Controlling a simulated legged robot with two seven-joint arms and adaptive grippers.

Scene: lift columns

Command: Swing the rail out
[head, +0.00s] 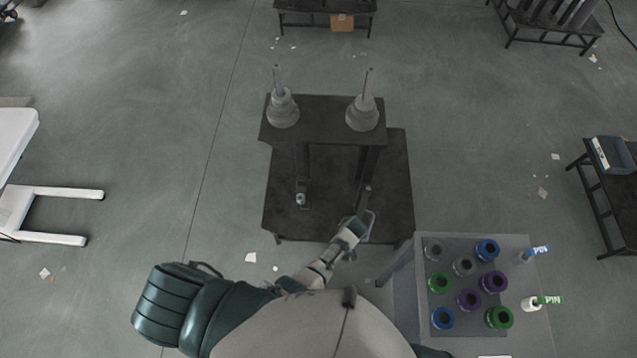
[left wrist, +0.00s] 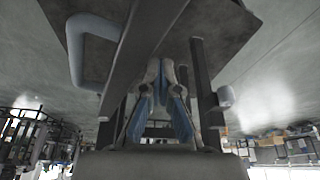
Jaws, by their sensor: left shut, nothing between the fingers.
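A dark stand (head: 390,150) with a raised top shelf stands ahead in the head view. Two dark bars reach from under the shelf toward me. The right bar (head: 365,197) carries a grey loop handle (head: 371,226) near its close end. The left bar ends at a small silver fitting (head: 300,198). My left gripper (head: 356,226) is at the right bar's close end, beside the handle. In the left wrist view its blue-padded fingers (left wrist: 164,78) are shut and empty, close to the dark bar (left wrist: 143,45). The loop handle (left wrist: 92,50) is left of them, outside the fingers. I cannot tell whether they touch the bar. My right gripper is not in view.
Two grey stepped cones (head: 282,110) (head: 362,113) with upright pins stand on the shelf. A grey table (head: 520,343) at the lower right holds several coloured rings and two small bottles. A white frame (head: 55,191) is at the left. Open floor lies left of the stand.

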